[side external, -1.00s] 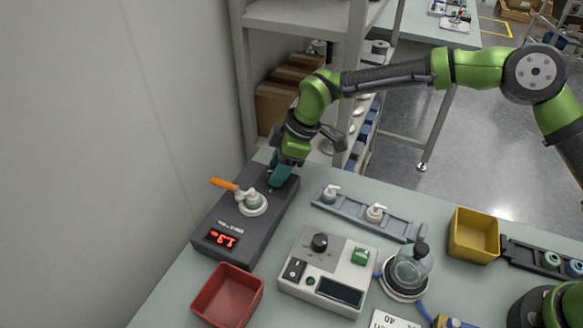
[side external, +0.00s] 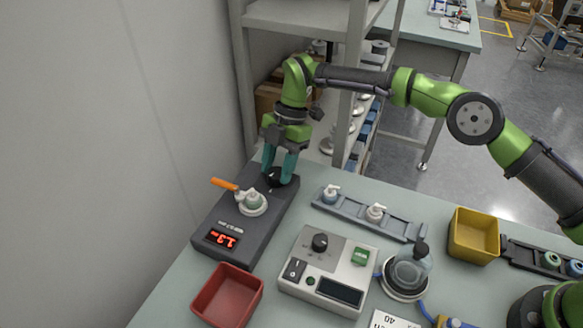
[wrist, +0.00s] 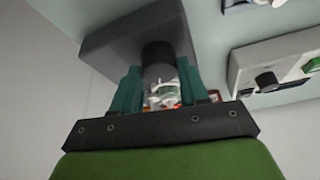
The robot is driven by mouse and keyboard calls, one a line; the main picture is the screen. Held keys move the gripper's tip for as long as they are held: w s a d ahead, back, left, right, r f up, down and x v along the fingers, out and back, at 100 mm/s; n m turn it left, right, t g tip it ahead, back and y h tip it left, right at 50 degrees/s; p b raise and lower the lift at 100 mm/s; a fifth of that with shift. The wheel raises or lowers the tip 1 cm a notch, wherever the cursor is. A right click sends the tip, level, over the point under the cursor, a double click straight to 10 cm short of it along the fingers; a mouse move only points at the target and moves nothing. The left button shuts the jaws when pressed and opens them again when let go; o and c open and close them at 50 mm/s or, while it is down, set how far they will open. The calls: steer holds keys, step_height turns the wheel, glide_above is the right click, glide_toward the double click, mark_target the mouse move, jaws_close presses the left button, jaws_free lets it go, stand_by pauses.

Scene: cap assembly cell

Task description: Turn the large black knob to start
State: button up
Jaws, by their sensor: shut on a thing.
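The large black knob (side external: 275,180) stands on the far end of a dark grey tester box (side external: 236,213). My gripper (side external: 278,175) points down over that end, its two teal fingers on either side of the knob. The fingers are shut on the knob, which hides part of it. In the wrist view the knob (wrist: 158,54) shows between the fingers (wrist: 158,88). A white pump cap (side external: 252,202) with an orange lever (side external: 224,184) sits mid-box. A red lit display (side external: 222,238) is at the near end.
A grey control box (side external: 325,268) with a smaller black knob (side external: 320,243) stands to the right. A red bin (side external: 228,294), a yellow bin (side external: 474,236) and a rail (side external: 353,210) with caps lie around. A wall is close on the left.

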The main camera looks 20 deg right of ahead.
steer(key=shift+n, duration=0.5)
steer(key=shift+w+n, duration=0.1)
steer(key=shift+n, duration=0.3)
steer(key=o, duration=1.1)
steer(key=shift+h, duration=0.3)
steer(key=shift+c, duration=0.2)
steer(key=shift+m, duration=0.4)
